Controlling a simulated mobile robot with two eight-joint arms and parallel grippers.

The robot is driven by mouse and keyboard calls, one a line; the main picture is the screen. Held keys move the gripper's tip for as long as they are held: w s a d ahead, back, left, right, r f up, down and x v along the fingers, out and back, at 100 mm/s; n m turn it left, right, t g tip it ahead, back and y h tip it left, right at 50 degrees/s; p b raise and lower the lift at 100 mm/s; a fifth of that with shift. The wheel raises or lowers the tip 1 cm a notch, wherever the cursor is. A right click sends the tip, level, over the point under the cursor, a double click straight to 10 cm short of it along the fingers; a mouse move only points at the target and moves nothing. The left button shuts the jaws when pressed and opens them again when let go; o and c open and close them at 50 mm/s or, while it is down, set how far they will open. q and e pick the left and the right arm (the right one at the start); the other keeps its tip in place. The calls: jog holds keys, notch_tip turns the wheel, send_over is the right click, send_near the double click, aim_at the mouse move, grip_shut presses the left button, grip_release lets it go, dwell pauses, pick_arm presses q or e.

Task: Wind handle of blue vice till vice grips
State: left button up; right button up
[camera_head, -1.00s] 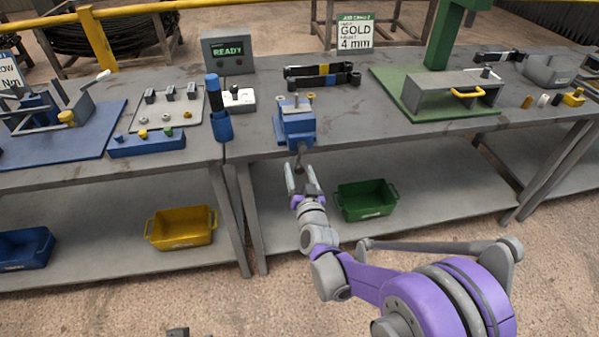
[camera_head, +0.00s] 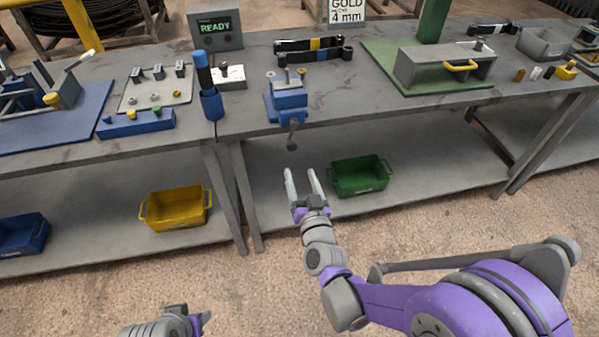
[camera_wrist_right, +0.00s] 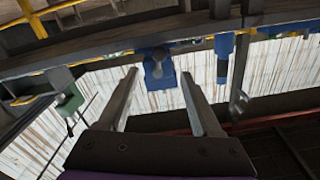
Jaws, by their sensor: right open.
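The blue vice (camera_head: 288,98) stands at the front edge of the middle workbench. Its grey handle (camera_head: 292,134) hangs at the front, below the bench edge. My right gripper (camera_head: 302,171) is open and empty, its two fingers pointing up toward the handle from below. In the right wrist view the vice (camera_wrist_right: 158,68) shows beyond and between the spread fingertips (camera_wrist_right: 160,78), with nothing between the fingers.
Yellow (camera_head: 177,208) and green (camera_head: 361,178) bins sit on the lower shelf. A display reading READY (camera_head: 215,28) stands behind.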

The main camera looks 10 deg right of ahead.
aim_at(292, 148)
jog(key=w+p, duration=0.1)
jog(key=w, duration=1)
jog(key=shift+w+a, duration=0.1)
jog(key=shift+w, duration=0.3)
grip_shut()
